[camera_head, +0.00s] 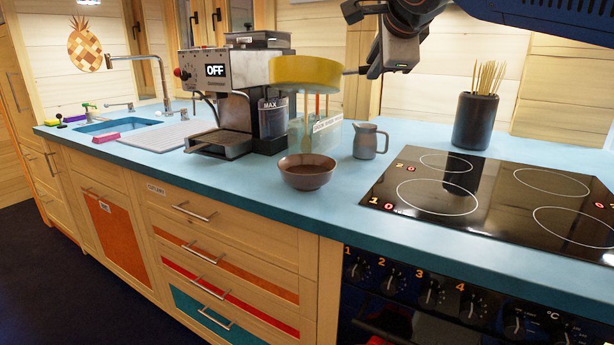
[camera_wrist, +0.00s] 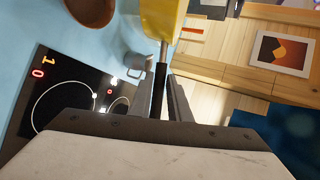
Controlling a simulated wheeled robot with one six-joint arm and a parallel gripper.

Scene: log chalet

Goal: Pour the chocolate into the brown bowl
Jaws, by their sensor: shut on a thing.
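A yellow pan (camera_head: 306,75) with a short dark handle hangs in the air above the counter, above and slightly behind the brown bowl in the head view. My gripper (camera_head: 374,68) is shut on the pan's handle, to the right of the pan. In the wrist view the handle lies between my fingers (camera_wrist: 160,88) and the yellow pan (camera_wrist: 160,18) shows at the top edge. The brown bowl (camera_head: 307,179) stands upright on the blue counter; it also shows in the wrist view (camera_wrist: 92,10). The pan's inside is hidden, and no chocolate can be seen.
A grey metal jug (camera_head: 370,141) stands right of the bowl. A coffee machine (camera_head: 232,85) is behind and left. A clear container (camera_head: 318,130) stands behind the bowl. A black hob (camera_head: 495,198) and a dark utensil pot (camera_head: 475,121) are to the right.

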